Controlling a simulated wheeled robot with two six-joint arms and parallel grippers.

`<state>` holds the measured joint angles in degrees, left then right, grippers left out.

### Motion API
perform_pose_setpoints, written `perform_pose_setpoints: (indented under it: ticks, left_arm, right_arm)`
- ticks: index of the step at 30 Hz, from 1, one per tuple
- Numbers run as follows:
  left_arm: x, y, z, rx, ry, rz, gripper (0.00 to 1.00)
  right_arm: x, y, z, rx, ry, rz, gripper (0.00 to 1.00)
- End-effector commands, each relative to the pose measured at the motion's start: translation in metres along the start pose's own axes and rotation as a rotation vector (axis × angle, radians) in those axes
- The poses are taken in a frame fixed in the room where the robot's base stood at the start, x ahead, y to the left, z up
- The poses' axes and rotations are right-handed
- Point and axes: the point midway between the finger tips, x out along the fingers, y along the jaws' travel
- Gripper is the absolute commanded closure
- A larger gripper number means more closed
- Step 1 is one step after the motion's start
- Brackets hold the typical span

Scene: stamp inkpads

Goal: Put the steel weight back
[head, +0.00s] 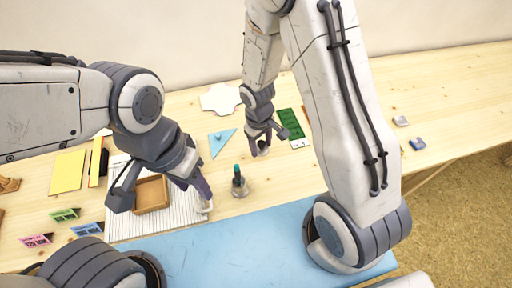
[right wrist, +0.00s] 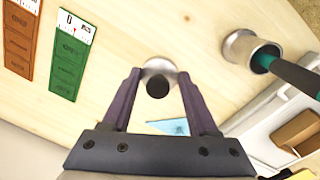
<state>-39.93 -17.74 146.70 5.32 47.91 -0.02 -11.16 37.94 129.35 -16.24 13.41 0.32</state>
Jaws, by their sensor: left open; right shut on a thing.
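The steel weight (right wrist: 158,70), a short silvery cylinder with a black knob, is between the fingertips of my right gripper (right wrist: 160,85) in the right wrist view. My right gripper (head: 267,142) is shut on it. In the head view the weight (head: 263,148) is small and partly hidden by the fingers. I cannot tell whether it touches the table. My left gripper (head: 163,200) is open, with its fingers spread above a brown wooden tray (head: 151,207) on a white ribbed mat (head: 125,229).
A steel-based piece with a teal-topped handle (head: 239,183) stands close to the right gripper. A blue triangle (head: 217,145), a white angular plate (head: 221,98) and a green card (head: 294,125) lie around. Small coloured cards (head: 65,215) stand at left. The table's right part is mostly clear.

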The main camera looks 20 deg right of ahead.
Motion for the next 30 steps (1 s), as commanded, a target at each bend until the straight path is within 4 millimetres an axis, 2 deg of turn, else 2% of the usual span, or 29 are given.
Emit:
perform_pose_setpoints:
  ticks: [1, 5, 8, 15, 28, 29, 30]
  left_arm:
    - [-0.003, 0.0, 0.0, 0.0, 0.0, 0.0, 0.5]
    - [-0.005, 0.0, 0.0, 0.0, 0.001, 0.0, 0.5]
    - [-0.004, 0.0, 0.0, 0.0, 0.001, 0.0, 0.5]
    - [0.0, 0.0, 0.0, 0.0, 0.001, 0.0, 0.5]
    - [0.005, 0.0, 0.0, 0.0, 0.001, 0.0, 0.5]
    - [0.005, 0.0, 0.0, 0.0, 0.0, 0.0, 0.5]
    - [0.004, 0.0, 0.0, 0.0, 0.001, 0.0, 0.5]
  right_arm:
    - [0.004, -0.001, -0.009, -0.002, 0.0, 0.0, 1.0]
    - [0.012, -0.002, -0.023, 0.001, 0.001, 0.0, 1.0]
    - [0.018, -0.003, -0.025, 0.001, -0.001, 0.0, 1.0]
    - [0.051, -0.004, -0.026, 0.001, -0.002, 0.0, 1.0]
    - [0.059, -0.005, -0.026, 0.001, 0.001, 0.0, 1.0]
    - [0.058, -0.005, -0.026, 0.001, 0.0, 0.0, 0.36]
    - [0.057, -0.005, -0.026, 0.001, 0.0, 0.0, 0.21]
